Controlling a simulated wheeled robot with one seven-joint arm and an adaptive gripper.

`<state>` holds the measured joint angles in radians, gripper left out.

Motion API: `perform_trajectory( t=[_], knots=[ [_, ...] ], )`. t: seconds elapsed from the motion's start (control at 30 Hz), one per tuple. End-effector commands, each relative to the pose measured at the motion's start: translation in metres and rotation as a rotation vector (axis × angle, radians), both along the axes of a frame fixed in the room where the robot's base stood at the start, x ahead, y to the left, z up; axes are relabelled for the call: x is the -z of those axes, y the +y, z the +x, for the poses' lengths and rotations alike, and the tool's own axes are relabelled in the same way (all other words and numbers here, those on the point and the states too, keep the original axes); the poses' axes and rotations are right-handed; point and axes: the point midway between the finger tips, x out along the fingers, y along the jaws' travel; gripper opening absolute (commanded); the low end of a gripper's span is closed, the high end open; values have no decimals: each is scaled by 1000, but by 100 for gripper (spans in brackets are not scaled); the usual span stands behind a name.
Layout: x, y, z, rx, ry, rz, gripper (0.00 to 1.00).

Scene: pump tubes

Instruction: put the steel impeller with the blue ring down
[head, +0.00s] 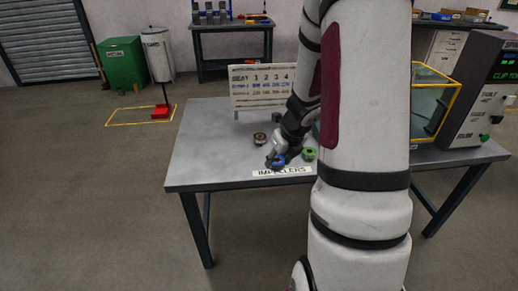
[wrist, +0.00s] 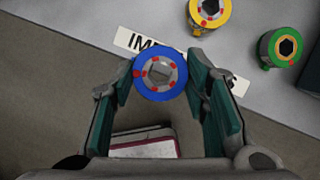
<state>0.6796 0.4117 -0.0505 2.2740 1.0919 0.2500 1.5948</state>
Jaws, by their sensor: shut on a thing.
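The steel impeller with the blue ring (wrist: 160,75) is between the two green-padded fingers of my gripper (wrist: 162,86) in the wrist view. Its steel hub and several red dots face the camera.
A yellow-ringed impeller (wrist: 209,12) and a green-ringed one (wrist: 281,46) stand beyond and to the right. A dark round part (head: 260,138) lies behind left. A number board (head: 262,86) stands at the back. The table's left side is clear.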

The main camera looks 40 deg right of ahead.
Motion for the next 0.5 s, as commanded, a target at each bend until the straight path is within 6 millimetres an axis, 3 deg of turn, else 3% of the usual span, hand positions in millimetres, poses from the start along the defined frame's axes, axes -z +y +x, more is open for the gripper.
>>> perform_trajectory(
  t=[0.3, 0.5],
  knots=[
    [6, 12, 79, -9, 0, -2, 2],
    [10, 16, 112, -5, -1, -1, 2]
  ],
)
